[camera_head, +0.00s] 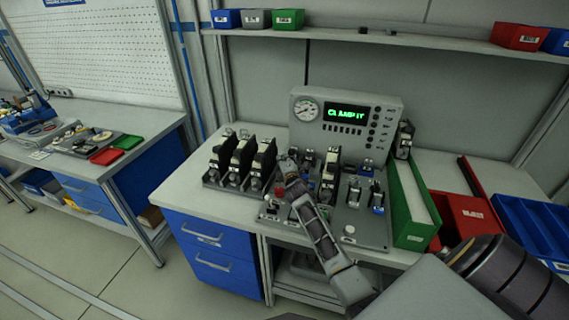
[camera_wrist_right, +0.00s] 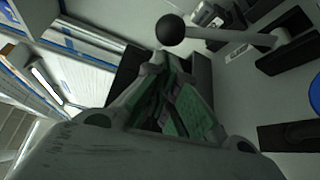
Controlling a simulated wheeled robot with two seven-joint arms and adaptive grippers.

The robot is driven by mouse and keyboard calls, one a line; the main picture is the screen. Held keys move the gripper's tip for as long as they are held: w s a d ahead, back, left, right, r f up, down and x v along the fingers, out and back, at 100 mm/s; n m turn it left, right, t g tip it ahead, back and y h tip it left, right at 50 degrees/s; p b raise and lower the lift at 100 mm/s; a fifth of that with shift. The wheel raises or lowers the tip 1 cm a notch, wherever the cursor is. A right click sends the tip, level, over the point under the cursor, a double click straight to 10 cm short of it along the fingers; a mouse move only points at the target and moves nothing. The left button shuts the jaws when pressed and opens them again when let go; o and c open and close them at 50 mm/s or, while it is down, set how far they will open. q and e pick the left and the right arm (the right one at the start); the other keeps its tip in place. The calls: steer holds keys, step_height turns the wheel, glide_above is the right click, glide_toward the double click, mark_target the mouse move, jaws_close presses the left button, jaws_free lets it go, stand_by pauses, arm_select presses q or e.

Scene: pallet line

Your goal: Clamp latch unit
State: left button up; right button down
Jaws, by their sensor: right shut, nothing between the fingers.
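A grey fixture plate (camera_head: 375,238) with several small clamps stands on the bench in the head view. A black latch unit (camera_head: 330,178) stands upright near its middle. My right gripper (camera_head: 286,168) is over the plate's left part, shut and empty. In the wrist view its fingers (camera_wrist_right: 172,68) are together, close to a lever with a black ball knob (camera_wrist_right: 172,28). Whether they touch the lever cannot be told. Several black latch units (camera_head: 241,158) stand in a rack left of the plate. My left gripper is out of view.
A console (camera_head: 345,118) behind the plate has a gauge and a display reading "CLAMP IT". Right of the plate are a long green box (camera_head: 411,208), a red bin (camera_head: 468,213) and a blue bin (camera_head: 530,225). The bench front left of the rack is clear.

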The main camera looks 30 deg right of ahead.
steer(key=shift+x, duration=0.9)
steer(key=shift+r, duration=0.1)
steer(key=shift+s+d+r, duration=0.15)
steer(key=shift+s, duration=0.05)
